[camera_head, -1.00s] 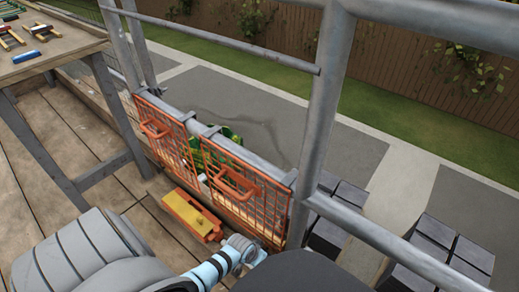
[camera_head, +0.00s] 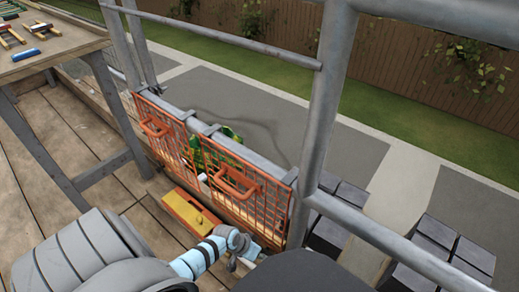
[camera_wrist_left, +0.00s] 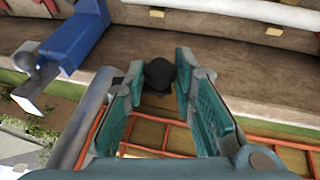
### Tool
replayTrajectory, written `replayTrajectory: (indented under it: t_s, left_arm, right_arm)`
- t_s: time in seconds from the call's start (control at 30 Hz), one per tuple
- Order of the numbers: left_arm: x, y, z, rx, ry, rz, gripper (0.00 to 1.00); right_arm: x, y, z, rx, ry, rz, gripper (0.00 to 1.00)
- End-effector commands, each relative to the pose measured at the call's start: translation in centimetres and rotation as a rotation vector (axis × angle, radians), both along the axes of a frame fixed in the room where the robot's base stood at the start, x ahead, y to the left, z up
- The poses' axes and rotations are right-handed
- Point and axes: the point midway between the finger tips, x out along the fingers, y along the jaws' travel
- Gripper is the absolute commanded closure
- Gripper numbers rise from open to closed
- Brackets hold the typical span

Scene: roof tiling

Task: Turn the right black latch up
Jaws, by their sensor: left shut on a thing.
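In the left wrist view, the black latch (camera_wrist_left: 158,76) is a small dark block between the tips of my left gripper (camera_wrist_left: 158,82). The teal fingers are closed on it from both sides, and its lower part is partly hidden by them. It sits against a brown wooden beam (camera_wrist_left: 235,75), above orange mesh. In the head view my left arm reaches to the foot of the right orange mesh gate (camera_head: 245,192). There the gripper's fingers and the latch are too small and hidden to make out. My right gripper is not in view.
A blue part with a metal end (camera_wrist_left: 75,45) sits close left of the gripper in the wrist view. A grey rail post (camera_head: 318,130) stands right of the gates. A yellow-orange box (camera_head: 190,212) lies on the deck beside my left arm. A workbench (camera_head: 55,45) stands at upper left.

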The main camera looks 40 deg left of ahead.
Motion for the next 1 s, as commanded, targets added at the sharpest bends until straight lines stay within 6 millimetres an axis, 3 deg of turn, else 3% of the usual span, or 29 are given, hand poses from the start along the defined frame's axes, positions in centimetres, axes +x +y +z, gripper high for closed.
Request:
replayTrajectory:
  t_s: [0.3,0.63,1.0]
  left_arm:
    - [0.0,0.5,-0.3,-0.228,-0.002,0.003,1.00]
    - [0.0,0.7,-0.3,-0.371,-0.005,0.002,1.00]
    - [-0.1,0.6,-0.4,-0.394,-0.007,0.000,1.00]
  right_arm:
    - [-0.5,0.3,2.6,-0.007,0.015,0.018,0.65]
    - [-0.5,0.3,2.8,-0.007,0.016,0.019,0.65]
    - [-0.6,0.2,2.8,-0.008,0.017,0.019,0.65]
